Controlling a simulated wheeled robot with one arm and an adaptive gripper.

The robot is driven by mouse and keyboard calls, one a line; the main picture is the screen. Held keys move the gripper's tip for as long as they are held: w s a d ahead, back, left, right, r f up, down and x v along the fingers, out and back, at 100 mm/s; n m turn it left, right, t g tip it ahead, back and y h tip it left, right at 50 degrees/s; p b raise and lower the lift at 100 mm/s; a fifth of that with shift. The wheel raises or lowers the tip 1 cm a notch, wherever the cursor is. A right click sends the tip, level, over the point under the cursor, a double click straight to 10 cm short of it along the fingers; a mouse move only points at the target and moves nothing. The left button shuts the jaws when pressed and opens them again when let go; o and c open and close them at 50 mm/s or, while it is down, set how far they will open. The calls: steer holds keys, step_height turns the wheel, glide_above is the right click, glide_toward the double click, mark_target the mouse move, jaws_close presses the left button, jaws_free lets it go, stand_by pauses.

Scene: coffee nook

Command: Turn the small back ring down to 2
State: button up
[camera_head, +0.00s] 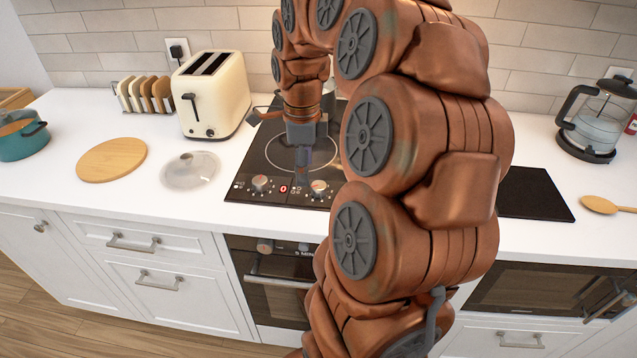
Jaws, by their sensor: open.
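The black cooktop (262,165) is set in the white counter, partly hidden behind my arm. One ring outline (270,158) shows on its glass; I cannot make out a separate small back ring. Two knobs are on its front strip, a left knob (260,183) and a right knob (319,187). Between them a small red display (283,188) reads 0. My gripper (303,178) is open and points down over the cooktop, just behind and left of the right knob. I cannot tell whether it touches anything. Any further knobs to the right are hidden by my arm.
A cream toaster (212,95) and a rack of toast (146,95) stand at the back left. A clear lid (190,171), a round wooden board (112,160) and a teal pot (22,137) are farther left. A glass kettle (596,118) and a wooden spoon (600,204) are right.

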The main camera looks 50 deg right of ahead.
mark_target(319, 185)
steer(key=d+m, duration=0.3)
steer(key=shift+d+f, duration=0.1)
steer(key=shift+d, duration=0.2)
steer(key=shift+d+f+m, duration=0.15)
steer(key=shift+d+m, duration=0.25)
steer(key=shift+d, duration=0.1)
steer(key=shift+f+p, duration=1)
steer(key=shift+f, duration=2.8)
steer(key=c, duration=1.1)
steer(key=shift+c, duration=0.2)
